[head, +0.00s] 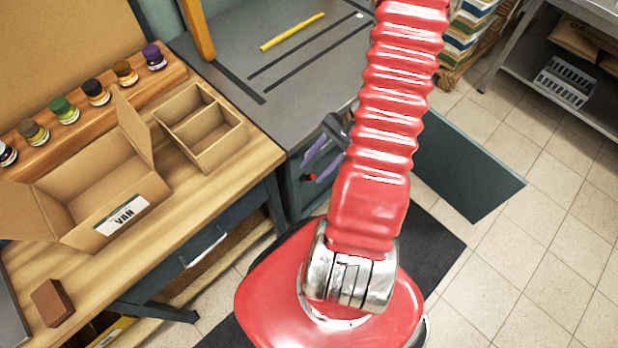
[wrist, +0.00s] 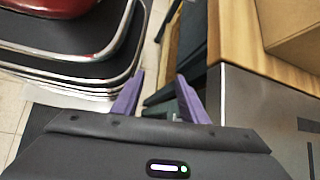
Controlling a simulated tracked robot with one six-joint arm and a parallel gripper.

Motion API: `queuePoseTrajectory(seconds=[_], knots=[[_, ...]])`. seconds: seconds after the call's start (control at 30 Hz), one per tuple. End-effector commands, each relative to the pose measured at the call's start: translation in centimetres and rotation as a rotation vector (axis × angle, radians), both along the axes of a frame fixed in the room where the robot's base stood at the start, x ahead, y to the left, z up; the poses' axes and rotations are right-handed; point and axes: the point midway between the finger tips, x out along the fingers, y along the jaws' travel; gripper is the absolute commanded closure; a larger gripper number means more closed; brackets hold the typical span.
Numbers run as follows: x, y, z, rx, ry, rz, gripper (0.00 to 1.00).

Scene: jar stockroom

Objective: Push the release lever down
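My gripper (head: 312,171) is at the front of the dark teal cabinet (head: 297,196) under the grey worktop. Its two purple fingers are apart with nothing between them, as the wrist view also shows (wrist: 160,78). A small red knob (head: 311,177) shows at the cabinet front, close by the fingertips; it may be the end of the release lever. The rest of the lever is not visible, and I cannot tell whether the fingers touch the knob. I cannot pick out the lever in the wrist view.
A teal door-like panel (head: 470,165) stands out over the floor, right of my arm. The wooden bench (head: 250,160) holds an open carton (head: 85,200), a divided box (head: 205,130), a brown block (head: 52,303) and several jars. A yellow rod (head: 292,32) lies on the grey worktop (head: 240,55).

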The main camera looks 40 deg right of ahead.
Motion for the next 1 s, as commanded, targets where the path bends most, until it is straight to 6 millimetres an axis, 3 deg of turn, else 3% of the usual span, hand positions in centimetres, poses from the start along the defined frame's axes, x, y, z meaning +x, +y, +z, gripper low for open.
queuePoseTrajectory(seconds=[0.53, 1.0], knots=[[1.5, -3.1, -9.7, 0.274, -0.026, -0.49, 0.61], [0.9, -5.9, -19.1, 0.442, -0.061, -0.918, 0.61]])
